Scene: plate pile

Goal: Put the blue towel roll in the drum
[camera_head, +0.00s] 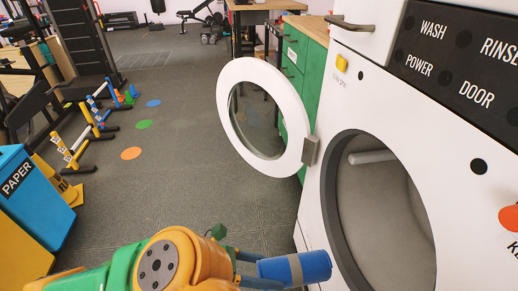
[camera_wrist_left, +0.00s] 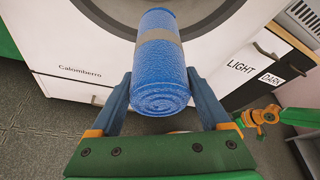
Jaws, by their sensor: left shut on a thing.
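The blue towel roll (camera_head: 314,266) has a grey band around its middle. My left gripper (camera_head: 262,268) is shut on it, with one finger on each side, as the left wrist view shows the roll (camera_wrist_left: 160,82) between the fingers. The roll points toward the white washer's round opening, just left of its lower rim in the head view. The drum (camera_head: 385,205) is open, with a grey inside and a pale bar near its top. In the left wrist view the roll's far end overlaps the opening's rim (camera_wrist_left: 105,15).
The round white washer door (camera_head: 229,105) stands swung open to the left, above my left gripper. Bins marked LIGHT and DARK (camera_wrist_left: 262,65) stand right of the washer in the wrist view. A blue PAPER bin (camera_head: 32,190) stands at the left.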

